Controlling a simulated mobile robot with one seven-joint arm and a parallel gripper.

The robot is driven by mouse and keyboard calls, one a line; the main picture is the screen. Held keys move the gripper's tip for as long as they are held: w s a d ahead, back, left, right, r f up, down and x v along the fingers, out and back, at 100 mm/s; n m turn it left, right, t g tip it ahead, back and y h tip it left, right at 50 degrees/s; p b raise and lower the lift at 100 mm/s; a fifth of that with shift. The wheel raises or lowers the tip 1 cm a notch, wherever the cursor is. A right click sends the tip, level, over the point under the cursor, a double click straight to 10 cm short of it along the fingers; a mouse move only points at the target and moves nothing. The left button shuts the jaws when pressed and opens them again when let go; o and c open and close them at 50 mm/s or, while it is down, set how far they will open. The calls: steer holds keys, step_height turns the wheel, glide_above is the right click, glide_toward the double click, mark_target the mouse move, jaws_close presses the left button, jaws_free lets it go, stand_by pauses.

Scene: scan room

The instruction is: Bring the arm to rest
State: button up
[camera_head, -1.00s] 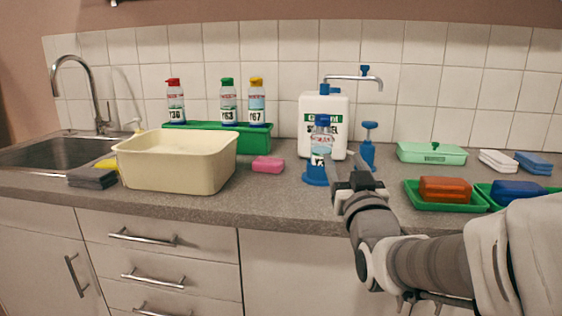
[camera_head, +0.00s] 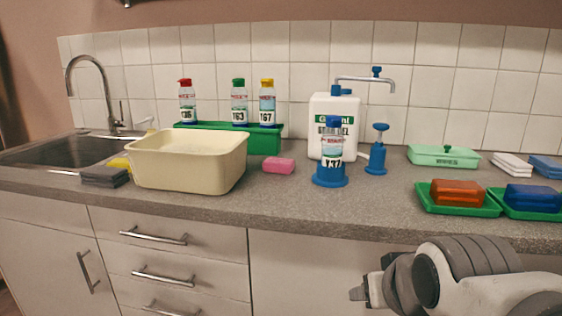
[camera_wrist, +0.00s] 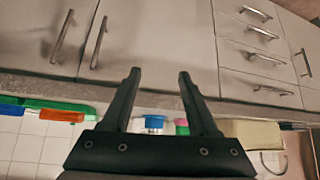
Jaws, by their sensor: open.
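My arm is folded low at the bottom right of the head view, in front of the cabinet fronts and below the counter edge. My gripper (camera_head: 360,293) points left there, small and partly hidden by my wrist. In the wrist view my gripper (camera_wrist: 158,78) shows two black fingers spread apart with nothing between them. A bottle with a blue cap, labelled 137 (camera_head: 332,142), stands upright in a round blue holder (camera_head: 330,181) on the counter, clear of my gripper.
The counter (camera_head: 290,212) holds a cream basin (camera_head: 188,165), a pink sponge (camera_head: 279,166), a white canister (camera_head: 327,108), a blue pump (camera_head: 377,155) and green trays (camera_head: 458,209) with orange and blue blocks. Cabinet drawers (camera_head: 180,262) lie below. The counter's front middle is clear.

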steer(key=s+r+g+p, duration=0.1)
steer(key=s+g+p, duration=0.2)
steer(key=s, duration=0.4)
step_height(320, 180, up, 26)
steer(key=p, duration=2.5)
steer(key=shift+w+p, duration=0.2)
steer(key=shift+p, duration=0.1)
steer(key=shift+f, duration=0.1)
